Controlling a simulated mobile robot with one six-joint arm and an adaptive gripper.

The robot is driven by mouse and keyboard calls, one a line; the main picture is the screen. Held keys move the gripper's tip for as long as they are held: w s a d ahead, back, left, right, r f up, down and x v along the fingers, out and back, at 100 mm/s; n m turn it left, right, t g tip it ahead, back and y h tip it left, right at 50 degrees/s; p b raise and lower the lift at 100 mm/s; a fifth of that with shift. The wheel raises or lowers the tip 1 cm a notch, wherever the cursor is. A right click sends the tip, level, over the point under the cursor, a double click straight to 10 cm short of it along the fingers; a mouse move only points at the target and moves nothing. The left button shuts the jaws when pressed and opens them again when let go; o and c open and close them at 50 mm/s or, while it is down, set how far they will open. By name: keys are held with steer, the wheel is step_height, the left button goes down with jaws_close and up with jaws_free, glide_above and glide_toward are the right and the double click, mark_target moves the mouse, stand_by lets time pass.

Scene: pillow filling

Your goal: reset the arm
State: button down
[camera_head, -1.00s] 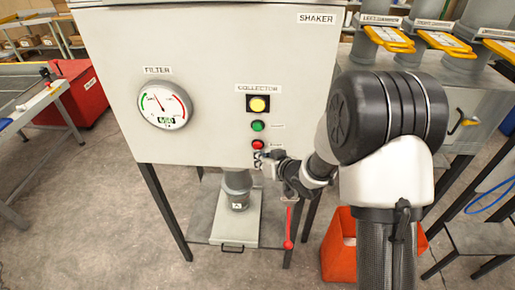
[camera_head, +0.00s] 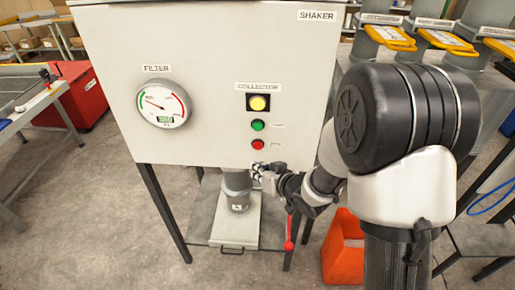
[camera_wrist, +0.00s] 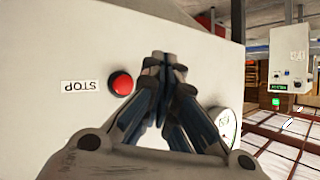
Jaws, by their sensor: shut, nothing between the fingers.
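My gripper (camera_head: 262,172) is shut and empty, just below and in front of the lower edge of the shaker cabinet (camera_head: 205,90) in the head view. In the wrist view my gripper's fingertips (camera_wrist: 163,58) are closed together beside the red STOP button (camera_wrist: 121,83), with the wall behind them; whether they touch it I cannot tell. The red button (camera_head: 258,144) shows uncovered in the head view, under a green button (camera_head: 257,125) and a yellow light (camera_head: 258,103). My arm reaches in from the right.
A filter gauge (camera_head: 161,104) is on the cabinet's left side. Below the cabinet are a grey pipe (camera_head: 237,185), a red-handled lever (camera_head: 289,235) and an orange bin (camera_head: 343,250). Yellow-handled hoppers (camera_head: 390,38) stand at the right.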

stand_by(0.7)
steer(key=s+d+r+m+g+h+b, duration=0.1)
steer(key=s+d+r+m+h, duration=0.1)
steer(key=s+d+r+h, duration=0.45)
steer(key=s+d+r+m+h, duration=0.1)
steer(key=s+d+r, duration=0.4)
steer(key=d, duration=0.4)
steer(key=s+r+m+g, duration=0.1)
steer(key=s+g, duration=0.3)
steer(key=s, duration=1.6)
steer(key=shift+d+r+b, duration=0.3)
steer(key=shift+r+b, duration=0.05)
steer(key=shift+r, duration=0.3)
